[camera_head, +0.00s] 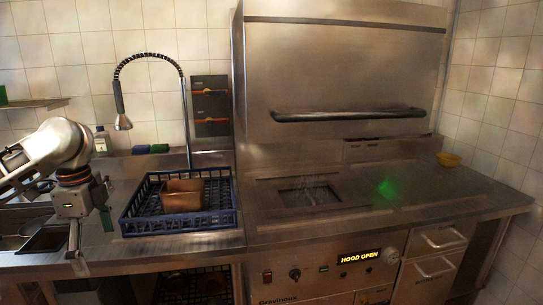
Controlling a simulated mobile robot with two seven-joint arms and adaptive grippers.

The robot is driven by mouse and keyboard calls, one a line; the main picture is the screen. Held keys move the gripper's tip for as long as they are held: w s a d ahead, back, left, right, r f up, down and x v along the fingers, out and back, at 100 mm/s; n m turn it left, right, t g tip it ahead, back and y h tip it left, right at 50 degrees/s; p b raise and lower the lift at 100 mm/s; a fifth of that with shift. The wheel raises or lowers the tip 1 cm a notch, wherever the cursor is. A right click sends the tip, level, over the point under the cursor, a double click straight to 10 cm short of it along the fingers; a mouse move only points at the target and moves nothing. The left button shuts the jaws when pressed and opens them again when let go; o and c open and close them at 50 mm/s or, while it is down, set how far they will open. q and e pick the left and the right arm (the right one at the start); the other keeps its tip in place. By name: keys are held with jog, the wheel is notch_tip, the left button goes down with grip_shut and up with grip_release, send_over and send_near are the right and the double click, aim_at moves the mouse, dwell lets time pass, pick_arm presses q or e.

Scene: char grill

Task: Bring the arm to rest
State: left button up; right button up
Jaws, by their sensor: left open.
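My left arm comes in from the left. My left gripper (76,240) hangs downward in front of the counter's left part, beside the blue rack. It is open, and I see nothing held in it. My right gripper is not in view.
A blue rack (137,228) holding a brown container (181,197) stands on the counter right of my gripper. A sink (45,238) lies to the left. A tall spray faucet (121,121) rises behind. The hood is raised.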

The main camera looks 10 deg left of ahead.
pick_arm(q)
jog(key=d+f+n+t+h, duration=0.4)
jog(key=d+f+n+h, duration=0.1)
jog(key=d+f, duration=2.45)
jog(key=s+f+n+t, duration=0.3)
jog(key=s+f+t, duration=0.1)
jog(key=s+f, duration=0.25)
jog(key=s+a+f+n+t+y, duration=0.2)
jog(key=s+a, duration=0.2)
jog(key=s, duration=0.5)
jog(key=shift+s+f+t, duration=0.35)
jog(key=shift+f+t, duration=0.05)
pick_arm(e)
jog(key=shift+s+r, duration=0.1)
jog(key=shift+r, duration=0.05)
